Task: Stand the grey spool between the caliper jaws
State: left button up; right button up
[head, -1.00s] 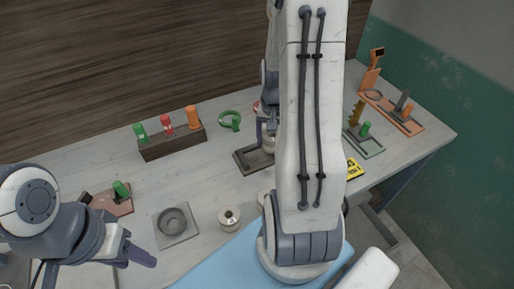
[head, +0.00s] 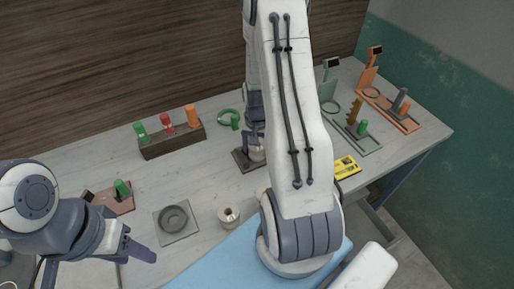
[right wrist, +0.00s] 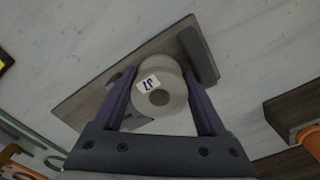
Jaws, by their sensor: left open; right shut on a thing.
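The grey spool (right wrist: 172,76) with a small white label is between the fingers of my right gripper (right wrist: 160,82) in the right wrist view. My right gripper (head: 256,146) is shut on it, over the dark caliper board (head: 240,160) in the head view. In the right wrist view the board (right wrist: 88,103) lies behind the spool, with one raised dark jaw (right wrist: 199,55) to its right. The other jaw is largely hidden by a finger and the spool. I cannot tell whether the spool touches the board. My left gripper (head: 138,252) is open and empty at the lower left.
A pale spool (head: 229,218) and a grey round dish on a plate (head: 175,221) stand in front. A rack (head: 172,141) with coloured pegs is behind. Green (head: 352,134) and orange (head: 393,107) stands and a yellow label (head: 346,167) are to the right.

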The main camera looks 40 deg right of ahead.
jog(key=o, duration=1.4)
jog(key=shift+f, duration=0.1)
notch_tip(320, 180, up, 12)
jog(key=s+a+r+n, duration=0.25)
jog(key=a+n, duration=0.25)
jog(key=a, duration=0.6)
jog(key=s+a+r+n, duration=0.1)
jog(key=a+r+n, duration=0.25)
jog(key=a, duration=0.65)
jog(key=s+a+n, duration=0.3)
jog(key=s, duration=0.1)
jog(key=s+a+r+n, duration=0.1)
jog(key=s+a+n, duration=0.2)
jog(key=s, duration=0.1)
jog(key=s+a+n+y+b, duration=0.1)
jog(key=s+a+n, duration=0.2)
jog(key=s, duration=0.1)
jog(key=shift+s+a+r, duration=0.2)
jog(key=shift+s+a, duration=0.2)
